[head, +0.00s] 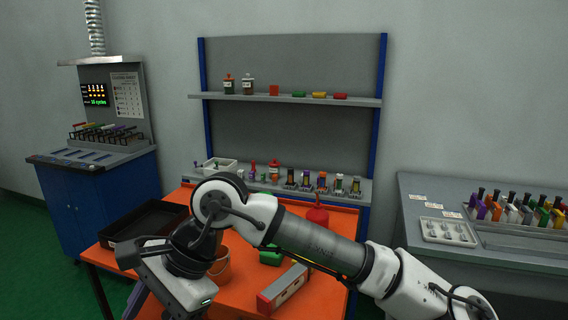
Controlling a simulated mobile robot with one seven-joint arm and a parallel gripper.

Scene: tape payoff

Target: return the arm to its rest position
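My arm reaches in from the lower right over the orange table (232,302). It bends at a raised joint in the middle of the view and drops to my gripper (178,290) at the lower left. The end of my gripper is low over the table's left front, near the picture's bottom edge. Its fingers do not show clearly, so I cannot see whether they are open or shut, or whether anything is between them.
On the table are a black tray (113,233), an orange bucket (221,268) partly behind my arm, a green object (270,257), a grey-and-red box (283,289) and a red item (318,215). A shelf rack (290,98) stands behind; a grey bench (420,184) is right.

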